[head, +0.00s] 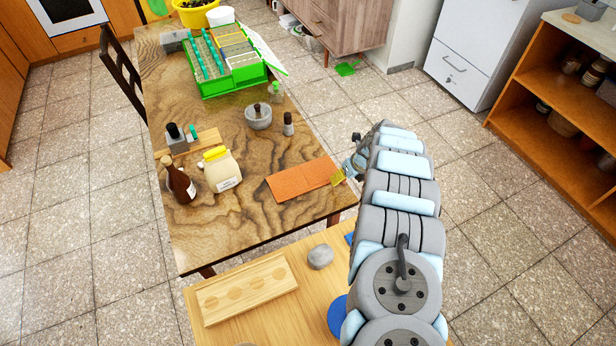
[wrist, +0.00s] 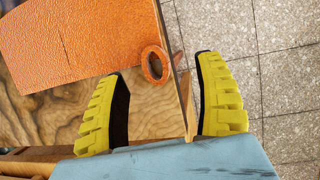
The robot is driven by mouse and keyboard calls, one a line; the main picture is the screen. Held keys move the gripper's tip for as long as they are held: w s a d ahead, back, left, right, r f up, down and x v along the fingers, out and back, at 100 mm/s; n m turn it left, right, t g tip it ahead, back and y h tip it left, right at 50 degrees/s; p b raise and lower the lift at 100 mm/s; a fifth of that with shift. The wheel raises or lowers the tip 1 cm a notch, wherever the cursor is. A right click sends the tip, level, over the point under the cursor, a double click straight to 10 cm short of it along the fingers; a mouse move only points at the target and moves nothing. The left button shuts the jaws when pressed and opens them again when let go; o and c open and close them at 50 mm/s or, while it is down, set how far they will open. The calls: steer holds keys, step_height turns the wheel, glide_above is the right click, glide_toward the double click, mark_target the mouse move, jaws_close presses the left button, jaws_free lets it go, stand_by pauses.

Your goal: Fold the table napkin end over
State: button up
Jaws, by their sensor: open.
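The table napkin (head: 302,180) is an orange, flat, rectangular cloth near the front right corner of the wooden table. A crease line crosses it. In the wrist view the napkin (wrist: 75,40) fills the upper left, and an orange ring-shaped loop (wrist: 154,65) shows at its right end by the table edge. My gripper (head: 340,177) is at the napkin's right end in the head view. In the wrist view my gripper (wrist: 165,100) is open, its two yellow fingers on either side of the table edge and the loop. Nothing is visibly held between them.
On the table (head: 240,235) stand a brown bottle (head: 180,184), a cream jar with yellow lid (head: 221,169), a mortar (head: 258,117) and a green crate (head: 235,85). A lower wooden surface in front holds a holed board (head: 248,290) and a grey stone (head: 320,257).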

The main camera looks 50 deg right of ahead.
steer(key=shift+f+b, duration=0.8)
steer(key=shift+f, duration=0.25)
stand_by(1.1)
stand_by(0.8)
steer(key=c, duration=0.4)
steer(key=shift+a, duration=0.2)
steer(key=c, duration=0.4)
steer(key=shift+c, duration=0.2)
steer(key=shift+o, duration=0.3)
steer(key=shift+d+r, duration=0.1)
